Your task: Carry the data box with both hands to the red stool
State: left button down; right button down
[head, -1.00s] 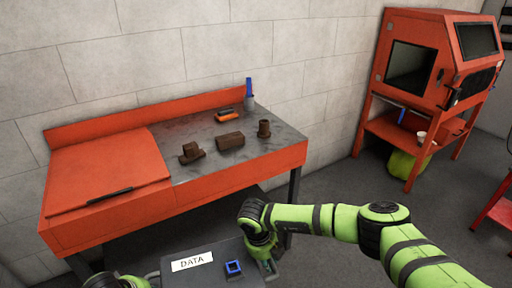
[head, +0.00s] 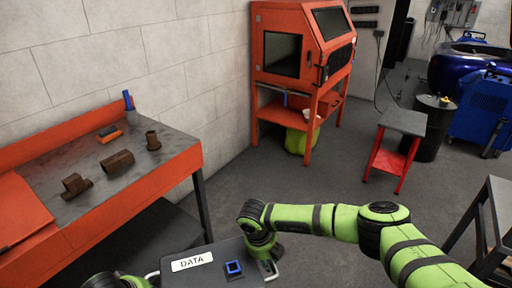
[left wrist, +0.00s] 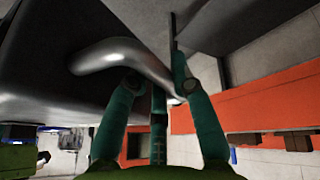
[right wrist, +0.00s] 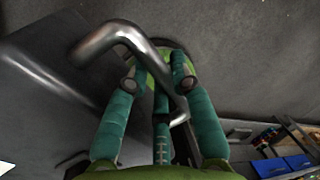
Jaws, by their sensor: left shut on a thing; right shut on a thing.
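The dark grey data box (head: 205,252) with a white DATA label is at the bottom of the head view, held in front of me. A blue square socket piece (head: 233,267) is on its top. My right gripper (head: 268,262) is shut on the metal handle at the box's right side; the right wrist view shows the fingers (right wrist: 158,95) around that handle. My left gripper, in the left wrist view (left wrist: 160,95), is shut on the other handle; in the head view its arm is mostly cut off. The red stool (head: 402,122) with a grey top stands ahead to the right.
An orange workbench (head: 165,172) with brown parts stands on the left. An orange cabinet (head: 275,85) is against the wall. A black drum (head: 432,125) is behind the stool, and a dark-framed table (head: 497,215) is at right. Floor between box and stool is clear.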

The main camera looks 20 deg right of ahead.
aim_at(404, 118)
jog(key=z, duration=1.6)
jog(key=i+l, duration=0.1)
jog(key=i, duration=0.5)
jog(key=i+l+u, duration=0.1)
jog(key=i+u, duration=0.25)
jog(key=i, duration=0.4)
jog(key=i+j, duration=0.1)
jog(key=i, duration=0.3)
jog(key=i+j, duration=0.15)
jog(key=i, duration=0.25)
jog(key=i+z, duration=0.25)
jog(key=i, duration=0.5)
jog(key=i+z, duration=0.3)
jog(key=i, duration=0.15)
jog(key=i+z, duration=0.3)
jog(key=i, duration=0.2)
jog(key=i+j+z, duration=0.3)
jog(key=i, duration=0.15)
